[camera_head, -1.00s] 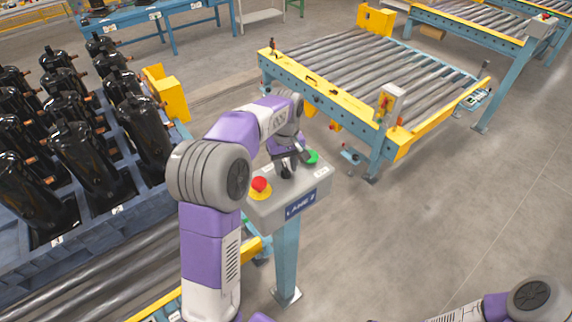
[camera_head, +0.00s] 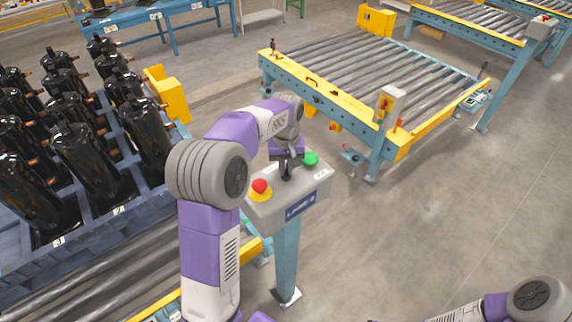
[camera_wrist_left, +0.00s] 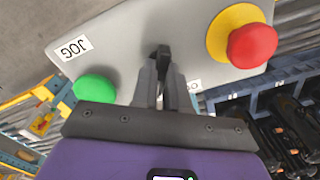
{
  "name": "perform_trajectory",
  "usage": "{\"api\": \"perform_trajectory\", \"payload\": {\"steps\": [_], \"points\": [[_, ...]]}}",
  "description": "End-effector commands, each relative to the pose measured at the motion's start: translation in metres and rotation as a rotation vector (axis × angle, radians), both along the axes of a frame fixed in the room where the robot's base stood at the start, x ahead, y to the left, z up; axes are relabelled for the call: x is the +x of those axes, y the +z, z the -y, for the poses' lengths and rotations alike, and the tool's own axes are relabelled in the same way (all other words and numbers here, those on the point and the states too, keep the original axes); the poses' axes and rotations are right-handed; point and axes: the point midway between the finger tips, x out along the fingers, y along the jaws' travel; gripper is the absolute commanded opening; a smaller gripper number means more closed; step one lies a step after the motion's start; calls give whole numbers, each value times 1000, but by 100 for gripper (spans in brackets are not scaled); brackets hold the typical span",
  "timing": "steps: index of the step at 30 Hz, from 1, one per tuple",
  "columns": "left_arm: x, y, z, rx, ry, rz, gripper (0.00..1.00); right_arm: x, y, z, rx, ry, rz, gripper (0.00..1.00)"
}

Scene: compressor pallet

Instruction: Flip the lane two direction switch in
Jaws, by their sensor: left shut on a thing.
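The grey control box (camera_head: 312,190) stands on a blue-green post and carries a blue label on its front. My left gripper (camera_head: 287,172) points down over the middle of its top, between the red button (camera_head: 260,186) and the green button (camera_head: 311,158). In the left wrist view, the black direction switch (camera_wrist_left: 163,51) shows at the tips of my left gripper (camera_wrist_left: 161,68), whose fingers are shut on it. The fingers hide most of the switch, so its exact angle is unclear. The right gripper is out of view.
The red button sits on a yellow base (camera_wrist_left: 216,45) close beside the fingers. A roller conveyor (camera_head: 365,75) with yellow edges stands behind the box. A blue pallet (camera_head: 110,225) with several black compressors is at left. Open floor (camera_head: 450,200) lies to the right.

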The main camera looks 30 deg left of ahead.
Motion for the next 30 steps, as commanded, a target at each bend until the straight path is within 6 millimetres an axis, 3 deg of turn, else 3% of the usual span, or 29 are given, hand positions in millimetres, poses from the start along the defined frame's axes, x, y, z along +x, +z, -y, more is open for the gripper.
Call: {"api": "perform_trajectory", "payload": {"steps": [6,18,19,23,30], "points": [[0,2,0,-1,-201,0,0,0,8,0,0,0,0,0],[0,1,0,0,-245,1,0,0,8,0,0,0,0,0],[0,1,0,0,-245,1,18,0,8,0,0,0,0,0],[0,1,0,0,-244,1,38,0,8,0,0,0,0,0],[0,0,0,0,-242,0,39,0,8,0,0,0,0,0]]}}
